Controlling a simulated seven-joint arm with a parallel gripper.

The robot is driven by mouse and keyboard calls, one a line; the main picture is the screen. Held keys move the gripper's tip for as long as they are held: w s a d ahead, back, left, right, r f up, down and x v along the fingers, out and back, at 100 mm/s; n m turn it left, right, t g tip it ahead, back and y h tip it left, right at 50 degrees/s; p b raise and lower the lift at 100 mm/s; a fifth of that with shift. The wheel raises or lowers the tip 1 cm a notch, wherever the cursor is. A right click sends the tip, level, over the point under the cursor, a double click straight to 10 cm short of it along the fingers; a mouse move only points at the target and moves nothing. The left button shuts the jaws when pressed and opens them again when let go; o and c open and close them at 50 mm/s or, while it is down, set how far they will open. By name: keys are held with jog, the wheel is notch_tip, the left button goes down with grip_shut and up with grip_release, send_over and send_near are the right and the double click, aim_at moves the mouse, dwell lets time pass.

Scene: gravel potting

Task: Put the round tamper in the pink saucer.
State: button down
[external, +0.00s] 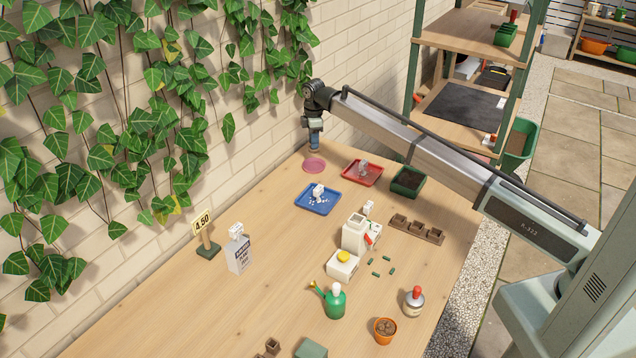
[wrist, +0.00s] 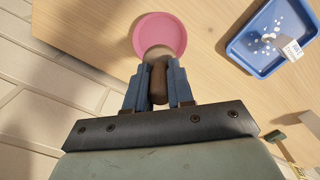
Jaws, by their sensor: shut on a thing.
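The pink saucer (external: 314,166) lies on the table at its far end, near the brick wall. It also shows in the wrist view (wrist: 159,27), just beyond my fingertips. My gripper (external: 314,146) points down above the saucer. In the wrist view my gripper (wrist: 158,88) is shut on the brown handle of the round tamper (wrist: 158,80). The tamper's round end overlaps the saucer's near edge in that view. Whether it touches the saucer I cannot tell. In the external view the tamper is mostly hidden by the fingers.
A blue tray (external: 318,199) with white bits and a small white container stands nearby. A red tray (external: 362,173) and a dark green planter (external: 408,181) are to the right. The ivy-covered brick wall (external: 262,130) runs close on the left. Bare wood lies around the saucer.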

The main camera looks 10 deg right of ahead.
jog(key=shift+f, duration=3.75)
jog(key=shift+f, duration=0.1)
jog(key=c, duration=1)
grip_release()
notch_tip(320, 180, up, 12)
jog(key=shift+r, duration=0.15)
